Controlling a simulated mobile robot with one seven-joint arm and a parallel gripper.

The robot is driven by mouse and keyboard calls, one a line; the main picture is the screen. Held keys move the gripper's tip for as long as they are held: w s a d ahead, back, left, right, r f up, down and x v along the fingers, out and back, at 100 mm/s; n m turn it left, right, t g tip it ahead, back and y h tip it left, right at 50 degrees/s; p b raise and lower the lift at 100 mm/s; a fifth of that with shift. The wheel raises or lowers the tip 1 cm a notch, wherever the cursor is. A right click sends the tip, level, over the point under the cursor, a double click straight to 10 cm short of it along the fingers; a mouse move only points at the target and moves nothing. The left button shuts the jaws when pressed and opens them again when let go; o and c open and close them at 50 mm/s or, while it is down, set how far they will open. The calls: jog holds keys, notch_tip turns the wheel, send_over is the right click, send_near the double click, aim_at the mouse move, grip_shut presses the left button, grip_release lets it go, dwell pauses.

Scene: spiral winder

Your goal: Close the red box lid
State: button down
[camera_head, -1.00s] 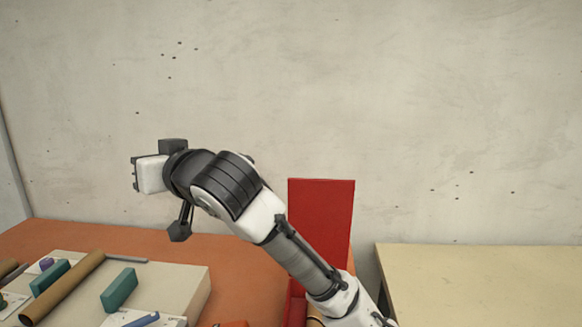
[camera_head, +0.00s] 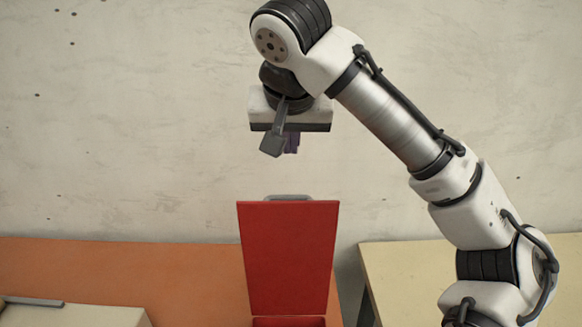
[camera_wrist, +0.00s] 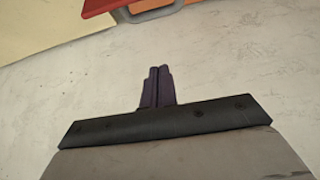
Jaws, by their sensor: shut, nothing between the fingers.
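The red box lid (camera_head: 288,255) stands open and nearly upright at the right end of the orange table. A grey handle (camera_head: 288,197) shows at its top edge. Only a strip of the red box (camera_head: 288,322) shows below the lid, cut off by the picture's bottom edge. My gripper (camera_head: 291,148) hangs above the lid, apart from it, with its dark purple fingers shut and empty. In the wrist view the fingers (camera_wrist: 157,72) are together, and the red lid (camera_wrist: 103,5) with its grey handle (camera_wrist: 150,12) shows at the top edge.
The orange table (camera_head: 120,270) is clear left of the lid. A pale block or board (camera_head: 75,316) with a grey bar (camera_head: 32,301) sits at the lower left. A pale table (camera_head: 410,265) stands to the right, past a gap. A bare wall is behind.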

aim_at(292, 196)
jog(key=shift+w+f, duration=0.45)
jog(key=shift+f, duration=0.05)
notch_tip(292, 196, down, 8)
jog(key=p, duration=0.3)
jog(key=shift+w+p, duration=0.4)
jog(key=shift+d+f, duration=0.1)
jog(key=shift+f, duration=0.05)
